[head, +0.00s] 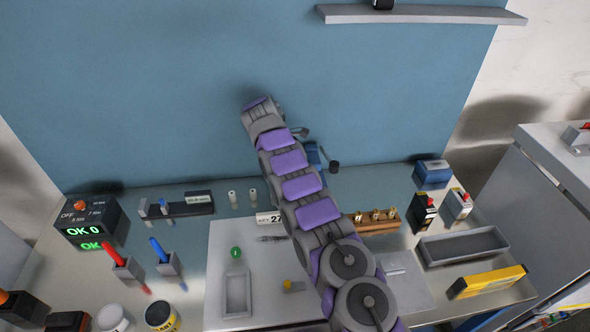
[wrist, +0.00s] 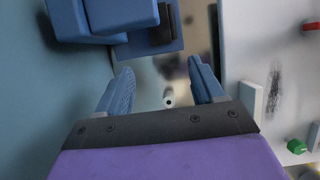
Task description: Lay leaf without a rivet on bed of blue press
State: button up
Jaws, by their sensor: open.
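My gripper shows in the wrist view (wrist: 160,70) with its two blue fingers spread and nothing held between them. A blue body with a flat plate and dark block (wrist: 120,18), probably the blue press, stands beyond the fingertips at the top of the wrist view. In the head view a bit of blue with a dark knob (head: 313,153) shows behind my arm; most of it is hidden. I cannot pick out a leaf without a rivet in either view. The gripper's fingers are hidden in the head view.
A pale mat (head: 215,265) holds a green knob (head: 236,252) and a shallow grey tray (head: 236,314). A wooden block with brass pieces (head: 362,229) stands right of my arm. A larger grey tray (head: 463,235) lies farther right. A blue wall panel (head: 130,90) rises behind.

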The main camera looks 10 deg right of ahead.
jog(key=shift+a+r, duration=0.3)
jog(key=shift+r, duration=0.05)
jog(key=shift+r, duration=0.1)
jog(key=s+d+r+m, duration=0.45)
jog(key=s+r, duration=0.25)
jog(key=r, duration=0.5)
jog(key=s+d+r+m+g+y, duration=0.1)
jog(key=s+d+r+m, duration=0.15)
jog(key=s, duration=0.45)
jog(key=s+d+r+m, duration=0.1)
jog(key=s+r+m, duration=0.1)
jog(key=s+r, duration=0.35)
jog(key=s+a+f+m+y, duration=0.1)
jog(key=s+m, duration=0.3)
jog(key=s, duration=1.5)
jog(key=s+a+f+m+y, duration=0.2)
jog(key=s+f+m, duration=0.2)
jog(key=s, duration=1.4)
jog(key=shift+s+a+f+m+g, duration=0.15)
jog(key=shift+s+a+m+g, duration=0.1)
jog(key=shift+s+m+g, duration=0.2)
jog(key=shift+w+f, duration=0.1)
